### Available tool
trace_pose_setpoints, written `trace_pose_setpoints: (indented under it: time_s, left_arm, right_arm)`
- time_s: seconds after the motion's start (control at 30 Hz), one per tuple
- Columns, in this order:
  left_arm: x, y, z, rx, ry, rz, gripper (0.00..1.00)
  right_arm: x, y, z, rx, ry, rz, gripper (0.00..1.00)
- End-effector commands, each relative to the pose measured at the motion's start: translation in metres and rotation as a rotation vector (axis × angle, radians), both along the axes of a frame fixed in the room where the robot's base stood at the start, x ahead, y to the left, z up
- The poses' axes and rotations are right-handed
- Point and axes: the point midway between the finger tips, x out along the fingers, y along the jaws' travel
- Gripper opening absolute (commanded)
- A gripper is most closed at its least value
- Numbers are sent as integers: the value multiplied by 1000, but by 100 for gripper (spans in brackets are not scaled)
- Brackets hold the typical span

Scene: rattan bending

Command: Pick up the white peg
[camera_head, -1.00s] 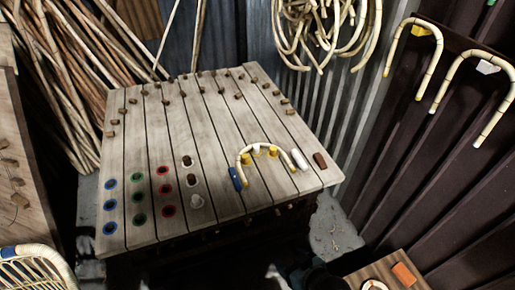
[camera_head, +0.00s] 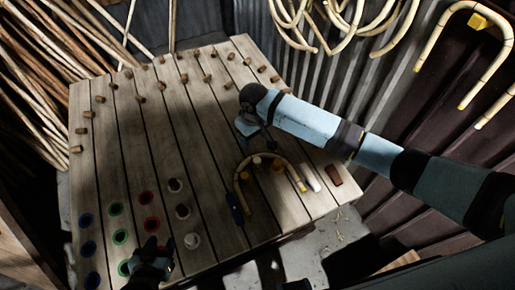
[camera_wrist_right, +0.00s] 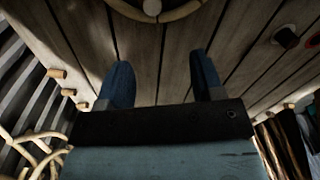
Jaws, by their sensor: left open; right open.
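A white peg (camera_head: 310,177) lies on the slatted table (camera_head: 200,110), right of a bent rattan arc (camera_head: 242,170). A pale peg (camera_head: 257,160) stands inside the arc; a round pale top, apparently that peg (camera_wrist_right: 152,7), shows at the top of the right wrist view beside the rattan. My right gripper (camera_head: 252,132) is above the table just behind the arc. Its two blue fingers (camera_wrist_right: 160,80) are apart with only planks between them. My left gripper (camera_head: 150,258) is open at the table's front, near the coloured rings; its fingers are dark and small.
A blue peg (camera_head: 235,208) and a brown block (camera_head: 333,175) flank the arc. Blue, green, red and white rings (camera_head: 192,241) mark the front left. Several wooden pegs (camera_head: 160,86) stand across the back. Rattan hangs on the wall at right. The middle planks are clear.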

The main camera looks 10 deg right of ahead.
Motion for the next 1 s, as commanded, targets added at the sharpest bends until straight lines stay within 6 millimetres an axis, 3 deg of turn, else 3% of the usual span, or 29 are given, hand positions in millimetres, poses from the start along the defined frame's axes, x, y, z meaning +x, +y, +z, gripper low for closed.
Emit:
trace_pose_setpoints:
  time_s: [0.17, 0.5, 0.77, 1.0]
  left_arm:
    - [-4, 0, -1, 1, 7, 0, 43]
    - [-8, 0, 1, 1, 16, 1, 43]
    - [-5, 1, 5, 2, 10, 2, 43]
    - [-2, 2, 14, 3, 2, 6, 43]
  right_arm:
    - [4, -5, -4, -33, 19, -6, 61]
    - [3, -5, -67, -29, 16, -6, 61]
    - [1, -6, -85, -29, 15, -4, 61]
    - [-7, -9, -120, -29, 15, -5, 61]
